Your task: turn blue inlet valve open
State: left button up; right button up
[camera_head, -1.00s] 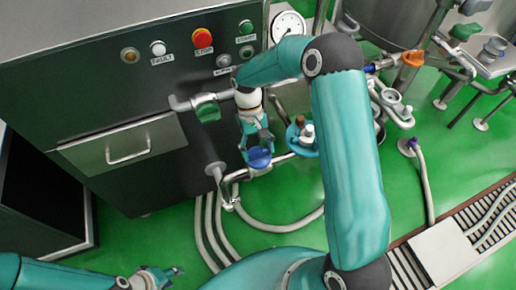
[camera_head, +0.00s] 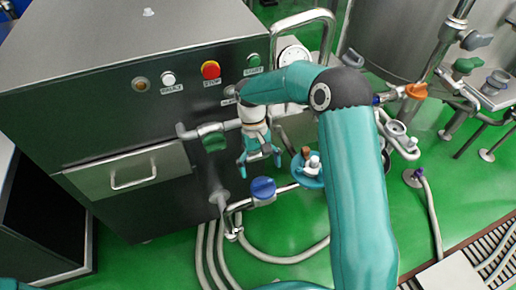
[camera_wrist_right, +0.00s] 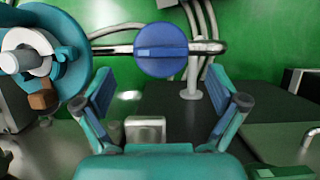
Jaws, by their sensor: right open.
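The blue inlet valve (camera_head: 263,188) is a round blue handle on a horizontal steel pipe low in front of the dark cabinet. My right gripper (camera_head: 261,164) hangs above and behind it in the head view, its teal fingers spread and empty. In the right wrist view, the blue handle (camera_wrist_right: 162,50) lies ahead of the open fingers (camera_wrist_right: 160,104), centred between them but beyond their tips. A raised bar crosses the handle, lying about along the pipe. No contact shows. Only a small piece of my left arm is at the bottom left corner; its gripper is out of view.
A green valve handle (camera_head: 215,141) sits on a pipe to the upper left. The cabinet (camera_head: 110,100) with buttons is behind. Hoses (camera_head: 285,259) run over the green floor below.

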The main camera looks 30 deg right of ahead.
jog(key=v, duration=0.7)
jog(key=shift+r, duration=0.15)
